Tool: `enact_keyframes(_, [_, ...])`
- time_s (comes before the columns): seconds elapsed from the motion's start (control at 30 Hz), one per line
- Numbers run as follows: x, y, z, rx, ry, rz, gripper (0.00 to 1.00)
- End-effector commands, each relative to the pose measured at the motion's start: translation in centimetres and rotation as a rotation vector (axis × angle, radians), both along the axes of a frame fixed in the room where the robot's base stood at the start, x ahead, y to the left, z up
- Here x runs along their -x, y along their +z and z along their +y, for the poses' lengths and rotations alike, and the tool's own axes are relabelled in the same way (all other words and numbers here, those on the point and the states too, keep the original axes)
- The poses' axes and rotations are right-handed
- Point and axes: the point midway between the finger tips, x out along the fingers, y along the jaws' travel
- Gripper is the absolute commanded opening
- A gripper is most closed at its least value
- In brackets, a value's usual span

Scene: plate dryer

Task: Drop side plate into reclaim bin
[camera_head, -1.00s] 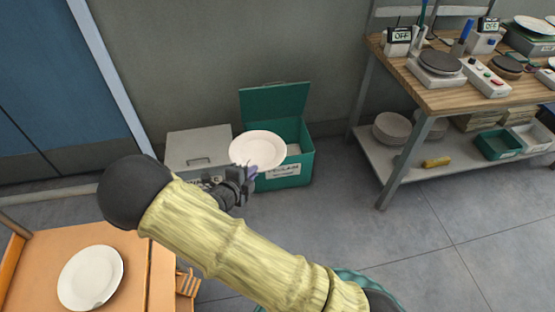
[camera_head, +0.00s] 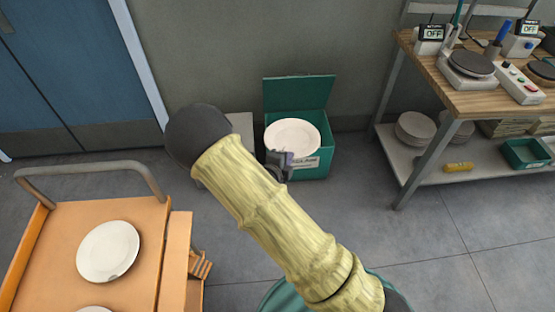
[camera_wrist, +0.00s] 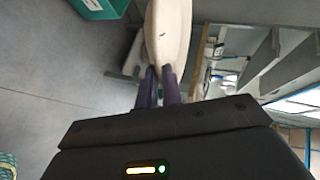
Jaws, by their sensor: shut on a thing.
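A white side plate (camera_head: 292,137) is held by its near edge in my gripper (camera_head: 281,163). In the head view the plate appears over the opening of the green reclaim bin (camera_head: 314,167); its exact height above the rim I cannot tell. The bin's lid (camera_head: 298,93) stands open against the wall. In the wrist view the plate (camera_wrist: 169,30) shows nearly edge-on between the purple fingertips (camera_wrist: 159,85), which are shut on it. Part of the green bin (camera_wrist: 100,8) shows at the top left there. The plate hides most of the bin's inside.
A grey box (camera_head: 243,128) stands left of the bin, mostly behind my arm. An orange cart (camera_head: 60,230) with another white plate (camera_head: 108,251) is at the lower left. A wooden workbench (camera_head: 480,90) with a lower shelf (camera_head: 405,165) stands at the right.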

Motion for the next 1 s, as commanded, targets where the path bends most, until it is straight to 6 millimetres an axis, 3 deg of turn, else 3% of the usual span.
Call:
enact_keyframes(0.1, [-0.7, -0.7, -2.7, -0.001, 0.034, 0.000, 0.00])
enact_keyframes(0.5, [-1.4, -4.1, -8.7, -0.002, 0.231, 0.000, 0.00])
enact_keyframes(0.73, [-0.6, -5.9, -10.7, -0.003, 0.382, -0.002, 0.00])
enact_keyframes(1.0, [0.8, -5.8, -11.1, -0.002, 0.510, -0.005, 0.00])
